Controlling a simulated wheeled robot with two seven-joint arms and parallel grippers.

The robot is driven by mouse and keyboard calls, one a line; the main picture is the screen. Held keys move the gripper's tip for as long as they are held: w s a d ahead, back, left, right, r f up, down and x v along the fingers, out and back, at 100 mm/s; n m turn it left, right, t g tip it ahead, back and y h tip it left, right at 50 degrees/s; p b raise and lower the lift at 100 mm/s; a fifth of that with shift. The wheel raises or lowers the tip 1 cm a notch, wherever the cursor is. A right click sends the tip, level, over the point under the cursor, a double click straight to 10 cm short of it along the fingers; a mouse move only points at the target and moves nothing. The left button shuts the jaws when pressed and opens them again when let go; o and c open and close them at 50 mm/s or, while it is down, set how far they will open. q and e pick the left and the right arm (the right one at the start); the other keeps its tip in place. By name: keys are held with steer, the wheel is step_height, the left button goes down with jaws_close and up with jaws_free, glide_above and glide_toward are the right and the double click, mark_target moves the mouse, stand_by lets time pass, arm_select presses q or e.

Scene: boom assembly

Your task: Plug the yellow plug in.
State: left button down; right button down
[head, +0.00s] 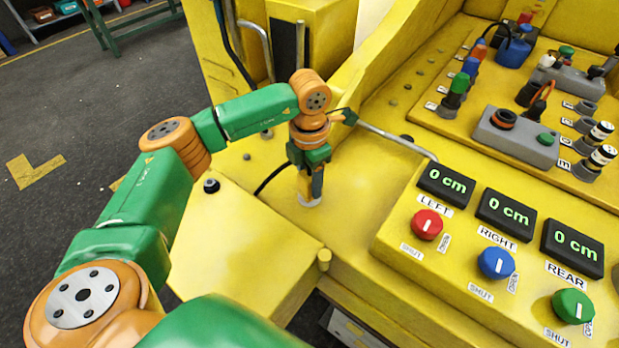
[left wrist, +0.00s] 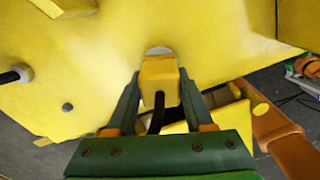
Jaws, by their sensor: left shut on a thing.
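The yellow plug (left wrist: 160,78) is between the two fingers of my left gripper (left wrist: 160,92), which is shut on it. A black cable (left wrist: 157,118) runs from the plug back towards the gripper. In the head view my left gripper (head: 311,188) points down at the yellow deck, and the plug is mostly hidden by the fingers. A pale grey round fitting (head: 309,202) is right below the fingertips. It shows partly behind the plug's far end in the left wrist view (left wrist: 158,50). I cannot tell whether the plug touches it or is in it. My right gripper is not in view.
A panel with displays reading 0 cm (head: 446,184) and red (head: 426,224), blue (head: 496,263) and green (head: 573,306) knobs stands to the right. A grey rail (head: 395,138) runs behind. A black round fitting (head: 211,185) lies left on the yellow deck.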

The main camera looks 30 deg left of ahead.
arm_select(q)
steer(key=shift+f, duration=0.2)
steer(key=shift+f+b, duration=0.7)
steer(key=shift+s, duration=0.1)
steer(key=shift+c, duration=1)
jaws_free()
step_height(320, 180, up, 6)
steer(key=shift+r+b, duration=0.2)
steer(key=shift+b, duration=0.6)
steer(key=shift+r, duration=0.4)
